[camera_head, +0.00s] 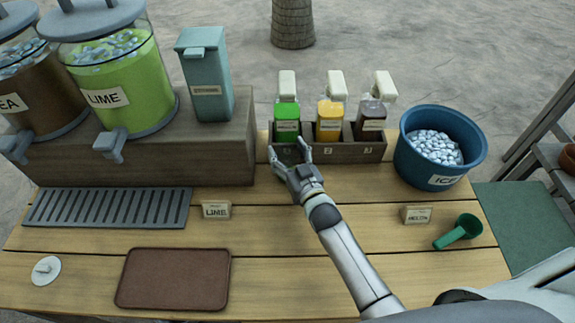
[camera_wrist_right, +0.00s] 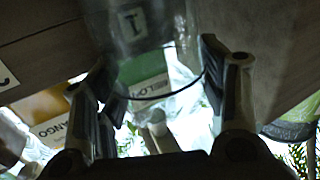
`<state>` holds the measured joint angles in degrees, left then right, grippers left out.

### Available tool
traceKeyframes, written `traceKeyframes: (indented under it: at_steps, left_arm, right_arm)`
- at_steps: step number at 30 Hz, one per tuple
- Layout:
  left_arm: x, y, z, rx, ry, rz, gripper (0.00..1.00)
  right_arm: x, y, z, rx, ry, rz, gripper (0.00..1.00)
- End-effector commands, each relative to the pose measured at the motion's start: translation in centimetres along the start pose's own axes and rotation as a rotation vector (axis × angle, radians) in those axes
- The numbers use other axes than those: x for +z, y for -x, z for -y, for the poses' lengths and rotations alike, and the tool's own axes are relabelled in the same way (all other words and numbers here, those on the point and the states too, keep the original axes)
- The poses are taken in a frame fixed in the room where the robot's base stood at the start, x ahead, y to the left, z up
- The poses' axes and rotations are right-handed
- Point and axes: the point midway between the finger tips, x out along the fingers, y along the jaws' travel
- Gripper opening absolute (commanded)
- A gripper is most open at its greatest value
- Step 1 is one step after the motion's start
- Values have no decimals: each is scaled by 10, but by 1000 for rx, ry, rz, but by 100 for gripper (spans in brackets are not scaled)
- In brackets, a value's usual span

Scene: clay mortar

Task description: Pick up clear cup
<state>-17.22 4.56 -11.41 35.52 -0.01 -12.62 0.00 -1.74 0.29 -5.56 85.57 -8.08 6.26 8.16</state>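A clear see-through shape with a thin curved dark rim, which looks like the clear cup (camera_wrist_right: 140,55), shows between the fingers of my right gripper (camera_wrist_right: 160,90) in the right wrist view. In the head view my right gripper (camera_head: 289,152) is at the front of the bottle rack, before the green bottle, with its fingers spread apart. The cup is too faint to make out there. I cannot tell whether both fingers press on it. My left gripper is not in view.
The bottle rack (camera_head: 345,150) holds a green bottle (camera_head: 287,122), a yellow bottle (camera_head: 329,121) and a dark bottle (camera_head: 371,121). A blue ice bucket (camera_head: 405,158) stands right of it. A brown tray (camera_head: 173,279), drip grate (camera_head: 106,208) and green scoop (camera_head: 462,231) lie nearer.

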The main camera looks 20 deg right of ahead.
Motion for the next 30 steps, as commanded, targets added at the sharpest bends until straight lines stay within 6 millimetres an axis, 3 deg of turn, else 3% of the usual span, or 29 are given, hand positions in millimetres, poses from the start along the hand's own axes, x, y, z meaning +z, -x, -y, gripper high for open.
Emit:
traceKeyframes:
  at_steps: [1, 9, 20, 26, 30]
  left_arm:
    - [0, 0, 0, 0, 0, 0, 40]
    - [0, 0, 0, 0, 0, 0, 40]
    - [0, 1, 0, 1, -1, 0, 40]
    - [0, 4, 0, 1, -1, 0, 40]
    - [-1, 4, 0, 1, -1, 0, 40]
  right_arm:
    - [0, 0, 0, 0, 0, 0, 54]
    - [0, 0, 0, 0, 0, -1, 22]
    - [-9, 0, 0, 0, 0, -1, 22]
    - [-34, 0, 0, -1, 1, -4, 22]
    - [-49, 16, 3, -1, 0, -2, 22]
